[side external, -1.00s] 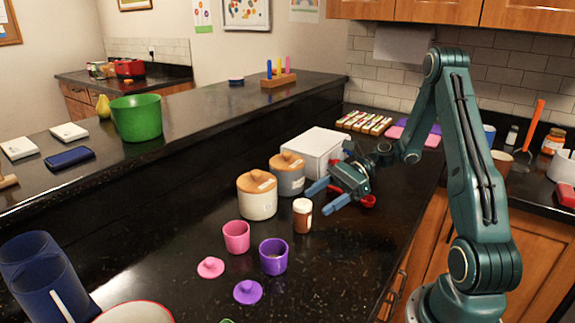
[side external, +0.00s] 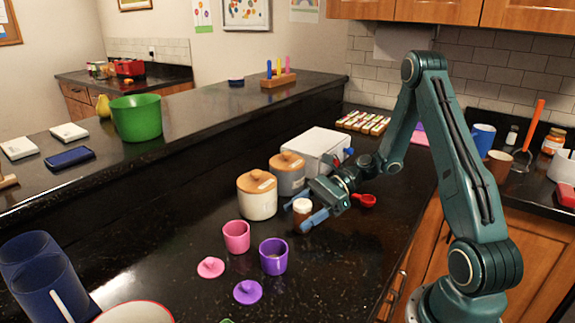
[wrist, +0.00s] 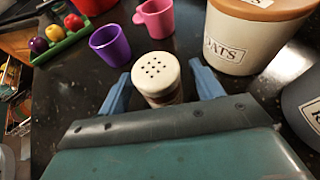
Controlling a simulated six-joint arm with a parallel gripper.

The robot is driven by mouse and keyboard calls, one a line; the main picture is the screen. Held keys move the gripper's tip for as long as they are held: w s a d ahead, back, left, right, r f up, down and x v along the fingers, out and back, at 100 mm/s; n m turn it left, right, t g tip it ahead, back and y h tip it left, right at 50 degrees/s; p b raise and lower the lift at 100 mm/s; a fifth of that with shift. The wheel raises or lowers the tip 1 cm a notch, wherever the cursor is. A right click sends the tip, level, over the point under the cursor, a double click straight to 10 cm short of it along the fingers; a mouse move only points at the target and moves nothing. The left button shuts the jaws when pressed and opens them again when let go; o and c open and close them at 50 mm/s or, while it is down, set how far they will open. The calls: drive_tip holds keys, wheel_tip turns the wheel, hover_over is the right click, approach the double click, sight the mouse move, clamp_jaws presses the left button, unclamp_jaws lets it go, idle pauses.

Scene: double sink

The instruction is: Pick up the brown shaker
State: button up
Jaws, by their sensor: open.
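The brown shaker (side external: 302,211) stands upright on the black counter, with a white cap and brown body. My gripper (side external: 303,214) is open, its two blue fingers on either side of the shaker in the side view. In the wrist view the shaker (wrist: 157,76) shows its white holed top between the open fingers of my gripper (wrist: 158,88). Gaps show between it and both fingers, and its lower body is partly hidden by my gripper's palm.
The oats canister (side external: 257,197) and a grey canister (side external: 287,176) stand close behind the shaker. A pink cup (side external: 236,238) and a purple cup (side external: 273,257) stand in front. A red measuring scoop (side external: 366,200) lies to the right. The counter right of the purple cup is clear.

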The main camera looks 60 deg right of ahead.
idle(0.3)
drive_tip(key=c, duration=1.1)
drive_tip(key=shift+r, duration=5.05)
drive_tip(key=shift+a, duration=0.15)
drive_tip(key=shift+a+f+g, duration=0.15)
drive_tip(key=shift+a+g, duration=0.15)
drive_tip(key=shift+a, duration=0.3)
drive_tip(key=a+g+h, duration=0.1)
drive_tip(key=a, duration=0.2)
drive_tip(key=s+a+g+h, duration=0.1)
drive_tip(key=a+h, duration=0.1)
drive_tip(key=a, duration=0.1)
drive_tip(key=s+a+g+h, duration=0.1)
drive_tip(key=a, duration=0.2)
drive_tip(key=shift+s+a+f+m+g+h, duration=0.1)
drive_tip(key=shift+a+f+m+g+h, duration=0.2)
drive_tip(key=shift+a+h, duration=0.1)
drive_tip(key=shift+s+a+r+m+g+h, duration=0.2)
drive_tip(key=shift+s+a+h, duration=0.1)
drive_tip(key=shift+a+h, duration=0.1)
drive_tip(key=shift+s+a+r+m+g+h, duration=0.1)
drive_tip(key=shift+s+a+m+g+h, duration=0.15)
drive_tip(key=shift+a+h, duration=0.1)
